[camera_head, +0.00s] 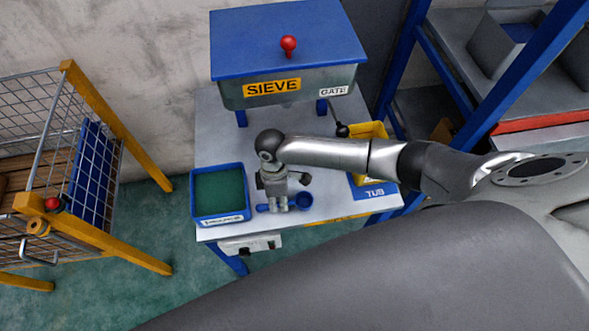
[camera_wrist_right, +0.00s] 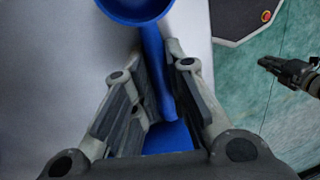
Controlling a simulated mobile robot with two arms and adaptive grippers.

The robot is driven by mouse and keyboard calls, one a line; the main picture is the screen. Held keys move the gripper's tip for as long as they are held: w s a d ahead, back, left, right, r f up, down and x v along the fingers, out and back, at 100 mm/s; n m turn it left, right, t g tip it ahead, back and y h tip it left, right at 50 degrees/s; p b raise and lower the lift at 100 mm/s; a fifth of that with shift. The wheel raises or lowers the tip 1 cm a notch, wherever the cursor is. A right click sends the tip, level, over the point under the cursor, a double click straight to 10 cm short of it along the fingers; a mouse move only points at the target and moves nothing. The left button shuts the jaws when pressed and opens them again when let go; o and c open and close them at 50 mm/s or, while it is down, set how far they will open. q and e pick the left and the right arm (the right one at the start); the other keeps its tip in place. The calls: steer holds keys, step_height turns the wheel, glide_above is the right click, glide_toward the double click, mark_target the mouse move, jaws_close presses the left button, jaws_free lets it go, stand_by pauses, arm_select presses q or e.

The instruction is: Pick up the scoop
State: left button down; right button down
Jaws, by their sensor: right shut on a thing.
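The scoop (camera_head: 304,200) is blue, with a round bowl and a straight handle. It is near the front edge of the grey-white table (camera_head: 330,205). My right gripper (camera_head: 277,206) points down and is shut on the handle. In the right wrist view, the scoop's handle (camera_wrist_right: 153,62) runs between the fingers of my right gripper (camera_wrist_right: 158,88), with the bowl at the top. I cannot tell whether the scoop touches the table. A dark jointed part at the right edge of the wrist view looks like my left gripper (camera_wrist_right: 290,72); its jaws are unclear.
A blue tray with a green inside (camera_head: 219,190) stands left of the gripper. A yellow tub (camera_head: 374,192), partly behind my arm, is to the right. The sieve box (camera_head: 290,88) with its gate lever stands behind. A wire cart (camera_head: 75,170) is at far left.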

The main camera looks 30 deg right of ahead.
steer(key=shift+r, duration=0.1)
steer(key=shift+r, duration=0.5)
steer(key=s+d+r+b, duration=0.1)
steer(key=s+d+r, duration=0.8)
steer(key=s+r, duration=0.1)
steer(key=shift+d+r+b, duration=0.4)
steer(key=shift+r, duration=0.5)
